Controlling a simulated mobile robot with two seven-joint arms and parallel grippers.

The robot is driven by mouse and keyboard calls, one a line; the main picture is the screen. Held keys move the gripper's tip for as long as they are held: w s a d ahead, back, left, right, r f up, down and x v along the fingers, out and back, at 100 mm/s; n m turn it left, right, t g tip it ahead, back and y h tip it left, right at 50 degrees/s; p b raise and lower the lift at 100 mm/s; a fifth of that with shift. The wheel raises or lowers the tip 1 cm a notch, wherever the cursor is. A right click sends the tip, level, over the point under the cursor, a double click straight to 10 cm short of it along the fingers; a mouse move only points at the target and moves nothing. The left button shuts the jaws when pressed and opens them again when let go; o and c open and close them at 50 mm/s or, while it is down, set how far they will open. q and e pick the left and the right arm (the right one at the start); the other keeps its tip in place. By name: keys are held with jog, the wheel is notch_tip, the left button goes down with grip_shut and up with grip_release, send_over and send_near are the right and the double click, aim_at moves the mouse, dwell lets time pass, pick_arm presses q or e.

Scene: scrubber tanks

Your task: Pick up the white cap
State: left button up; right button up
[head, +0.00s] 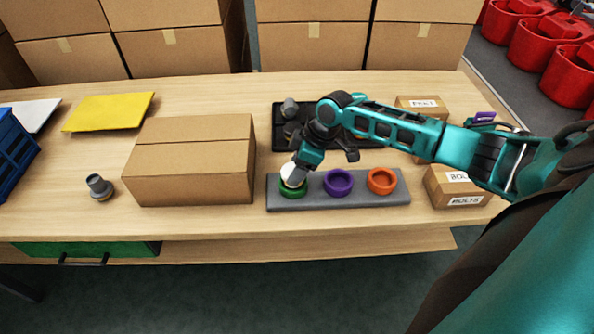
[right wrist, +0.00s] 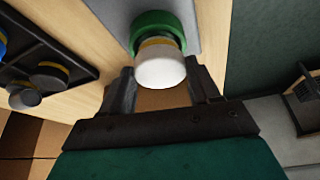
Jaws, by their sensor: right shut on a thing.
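The white cap (head: 293,175) is at the green ring (head: 293,190) on the left end of the grey holder (head: 338,200). In the right wrist view the white cap (right wrist: 160,66) has a yellow band and stands at the green ring (right wrist: 158,25). My right gripper (head: 298,168) reaches in from the right and is shut on the white cap, with a finger on each side of it (right wrist: 163,85). The cap's full seating in the ring is hidden. My left gripper is not in view.
A purple ring (head: 338,182) and an orange ring (head: 382,180) share the holder. A black tray (head: 283,138) with dark parts lies behind. A large cardboard box (head: 190,165) stands left, beside a grey part (head: 99,187). Small labelled boxes (head: 458,187) stand right.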

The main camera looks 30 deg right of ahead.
notch_tip(320, 180, up, 18)
jog(key=p, duration=0.1)
jog(key=shift+r+p, duration=0.15)
jog(key=shift+p, duration=0.2)
jog(key=shift+r, duration=0.75)
jog(key=shift+w+r, duration=0.1)
jog(key=shift+r, duration=0.1)
dwell(0.4)
jog(key=shift+r, duration=2.35)
